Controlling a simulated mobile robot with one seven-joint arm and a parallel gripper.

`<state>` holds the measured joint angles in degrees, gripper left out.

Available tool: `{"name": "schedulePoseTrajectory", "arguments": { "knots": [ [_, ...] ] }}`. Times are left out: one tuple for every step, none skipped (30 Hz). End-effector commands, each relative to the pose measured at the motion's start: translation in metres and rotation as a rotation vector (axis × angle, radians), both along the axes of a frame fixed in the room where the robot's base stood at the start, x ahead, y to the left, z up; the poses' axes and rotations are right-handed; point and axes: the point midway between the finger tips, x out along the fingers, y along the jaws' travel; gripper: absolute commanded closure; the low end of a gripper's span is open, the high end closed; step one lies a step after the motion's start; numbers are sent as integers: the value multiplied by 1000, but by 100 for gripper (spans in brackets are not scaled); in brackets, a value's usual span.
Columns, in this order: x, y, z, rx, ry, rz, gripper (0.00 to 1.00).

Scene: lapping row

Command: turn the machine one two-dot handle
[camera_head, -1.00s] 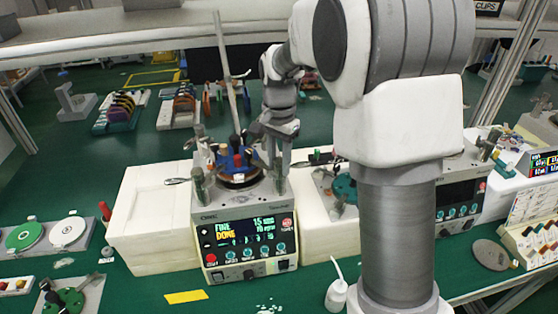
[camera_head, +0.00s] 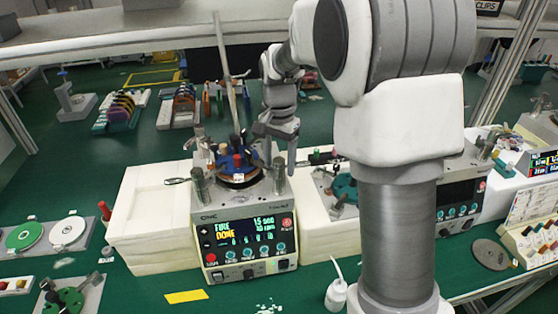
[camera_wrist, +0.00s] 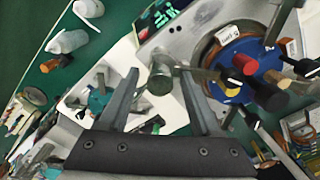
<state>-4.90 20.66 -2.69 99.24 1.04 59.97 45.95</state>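Machine one appears to be the grey polisher (camera_head: 245,240) left of my arm, its lit screen reading "DONE". On top sits a blue disc fixture (camera_head: 238,163) with red, orange and dark knobs; it also shows in the wrist view (camera_wrist: 235,75). Metal post handles stand at its corners, including a front left one (camera_head: 198,186) and a right one (camera_head: 279,176). My gripper (camera_head: 275,150) is over the machine's right side. In the wrist view my gripper (camera_wrist: 162,85) is open, with a grey round-ended handle (camera_wrist: 160,80) between and beyond its fingertips. Contact is unclear; no dot marks are legible.
A second machine (camera_head: 460,205) stands to the right, partly behind my arm. A white block (camera_head: 155,215) borders machine one on the left. A thin rod (camera_head: 225,70) rises behind the fixture. A white bottle (camera_head: 337,294) stands in front.

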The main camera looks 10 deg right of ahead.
Motion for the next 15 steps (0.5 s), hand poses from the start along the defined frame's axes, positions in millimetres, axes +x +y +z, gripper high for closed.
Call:
{"name": "schedulePoseTrajectory", "arguments": {
  "knots": [
    [0, 0, 0, 0, 1, 0, 35],
    [0, 0, 0, 0, 1, 0, 35],
    [0, 0, 0, 0, 1, 0, 35],
    [0, 0, 0, 0, 1, -1, 35],
    [0, 0, 1, 0, 1, -1, 35],
    [0, 0, 3, 1, 1, -1, 35],
    [0, 0, 6, 1, -1, -1, 35],
    [0, 0, 9, 1, -1, -1, 35],
    [0, 0, 15, 1, -1, -1, 35],
    [0, 0, 20, 1, -2, -1, 35],
    [1, 0, 26, 0, -3, -1, 35],
    [0, 0, 34, 1, -4, -1, 35],
    [1, 0, 41, 1, -4, -1, 35],
    [1, 0, 49, 1, -5, -1, 35],
    [1, 0, 59, 1, -5, -1, 35]
  ]
}}
